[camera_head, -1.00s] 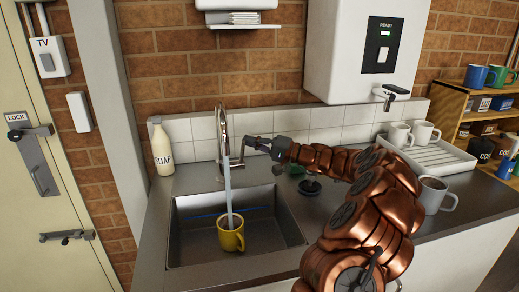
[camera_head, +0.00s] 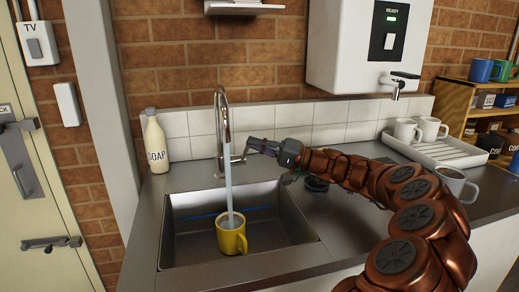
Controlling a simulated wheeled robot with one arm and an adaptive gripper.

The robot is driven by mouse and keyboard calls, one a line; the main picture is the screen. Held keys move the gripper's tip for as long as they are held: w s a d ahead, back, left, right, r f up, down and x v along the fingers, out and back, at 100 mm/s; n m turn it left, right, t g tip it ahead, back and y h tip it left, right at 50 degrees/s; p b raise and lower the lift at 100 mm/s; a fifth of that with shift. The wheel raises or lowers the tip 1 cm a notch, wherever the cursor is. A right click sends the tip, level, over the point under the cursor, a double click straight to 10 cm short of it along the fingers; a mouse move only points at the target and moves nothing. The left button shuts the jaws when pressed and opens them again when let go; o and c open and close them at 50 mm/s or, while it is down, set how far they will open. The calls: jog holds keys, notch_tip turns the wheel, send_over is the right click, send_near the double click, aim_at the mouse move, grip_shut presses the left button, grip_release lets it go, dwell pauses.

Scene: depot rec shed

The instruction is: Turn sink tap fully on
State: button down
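The sink tap (camera_head: 222,125) is a tall metal gooseneck at the back edge of the sink (camera_head: 302,228). A stream of water (camera_head: 228,188) runs from its spout into a yellow mug (camera_head: 232,238) standing in the basin. My gripper (camera_head: 256,146) is at the tap's lever, on the right side of the tap's base. The lever is mostly hidden by the fingers, and I cannot tell whether they grip it or only touch it. My copper-coloured arm reaches in from the lower right.
A white soap bottle (camera_head: 155,142) stands left of the tap. A wall water heater (camera_head: 362,48) with its own small tap hangs at upper right. A white drying tray (camera_head: 440,150) with mugs and a grey mug (camera_head: 456,183) stand right, beyond my arm.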

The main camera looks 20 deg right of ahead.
jog(key=shift+s+a+f, duration=0.15)
jog(key=shift+a+f, duration=0.05)
jog(key=shift+f, duration=0.15)
dwell(0.3)
jog(key=v, duration=1.2)
jog(key=shift+d+r, duration=0.2)
